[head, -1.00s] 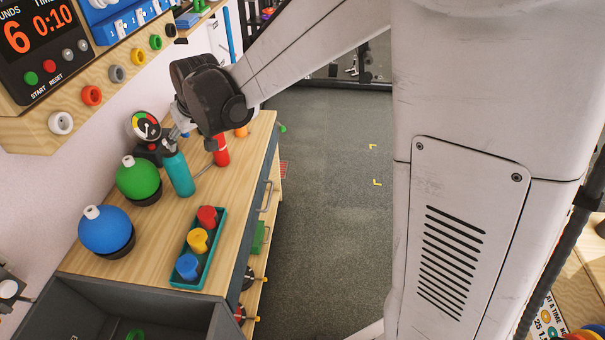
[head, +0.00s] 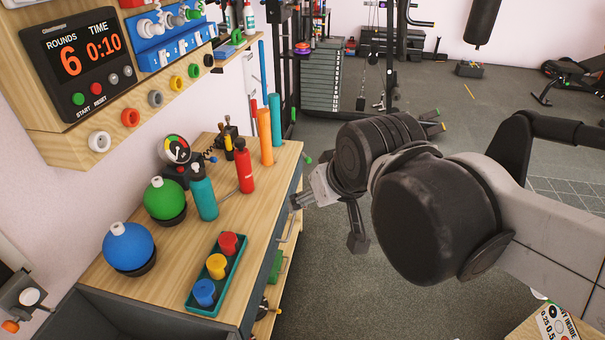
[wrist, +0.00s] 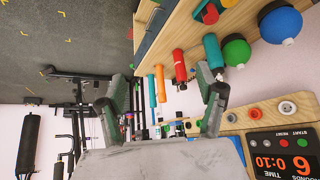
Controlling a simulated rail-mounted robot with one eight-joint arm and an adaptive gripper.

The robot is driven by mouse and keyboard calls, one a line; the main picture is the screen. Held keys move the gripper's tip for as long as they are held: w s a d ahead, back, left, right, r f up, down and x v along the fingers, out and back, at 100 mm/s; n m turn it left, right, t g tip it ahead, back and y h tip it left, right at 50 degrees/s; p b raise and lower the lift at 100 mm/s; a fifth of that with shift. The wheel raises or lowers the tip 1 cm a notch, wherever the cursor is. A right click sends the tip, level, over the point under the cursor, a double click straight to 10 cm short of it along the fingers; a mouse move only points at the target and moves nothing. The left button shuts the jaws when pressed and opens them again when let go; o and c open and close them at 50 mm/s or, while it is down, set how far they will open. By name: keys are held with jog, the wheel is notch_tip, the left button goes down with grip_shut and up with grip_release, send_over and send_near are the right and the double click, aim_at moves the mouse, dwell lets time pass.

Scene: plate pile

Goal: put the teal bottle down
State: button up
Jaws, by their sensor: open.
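The teal bottle (head: 203,196) stands upright on the wooden bench top, beside the green ball and in front of the red bottle. Its dark upper part shows in the head view. In the wrist view the teal bottle (wrist: 213,50) is at upper right, beyond one finger. My gripper (head: 300,200) is off the bench's right edge in the head view, clear of the bottle. In the wrist view my gripper (wrist: 163,77) has its two fingers wide apart with nothing between them up close.
The bench (head: 165,258) also holds a green ball (head: 164,199), a blue ball (head: 128,246), a red bottle (head: 244,170), an orange cylinder (head: 265,135), and a teal tray (head: 212,309) of coloured pieces. A wall shelf with a timer (head: 85,62) overhangs the left.

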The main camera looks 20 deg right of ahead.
jog(key=shift+m, duration=0.3)
jog(key=s, duration=0.2)
jog(key=s+d+f, duration=0.1)
jog(key=shift+s+d+f, duration=0.2)
jog(key=shift+s, duration=0.15)
notch_tip(320, 180, up, 4)
jog(key=p, duration=0.3)
jog(key=shift+f, duration=0.25)
dwell(1.1)
